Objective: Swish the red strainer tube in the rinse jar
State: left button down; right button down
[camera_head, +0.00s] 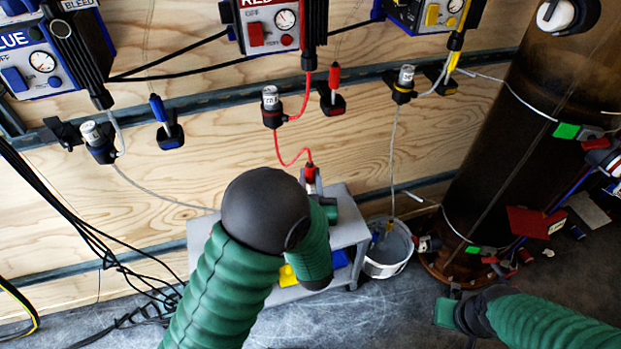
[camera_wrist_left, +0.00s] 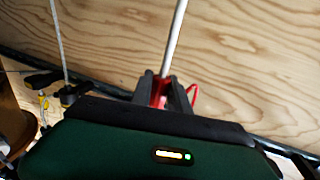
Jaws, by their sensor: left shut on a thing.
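My left gripper (camera_head: 312,184) is at the grey stand, partly hidden behind my arm. In the left wrist view its two dark fingers (camera_wrist_left: 163,92) are shut on the red grip of the strainer tube (camera_wrist_left: 158,96). A thin pale tube extends from that grip. In the head view the red grip (camera_head: 310,173) has a red hose running up to the wall. A white container (camera_head: 400,268), possibly the rinse jar, stands right of the stand with a pale tube inside. My right gripper (camera_head: 446,311) is low at the right, apart from it; its fingers are unclear.
The grey stand (camera_head: 345,237) carries yellow and blue items, partly covered by my arm. Blue (camera_head: 160,110), red (camera_head: 335,78) and yellow (camera_head: 453,65) probes or handles hang on the wooden wall. A dark cylinder stands at right with clutter. Black cables lie at left.

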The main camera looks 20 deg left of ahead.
pick_arm(q)
jog(key=shift+r+p, duration=4.25)
jog(key=shift+r, duration=1.25)
jog(key=shift+f, duration=0.1)
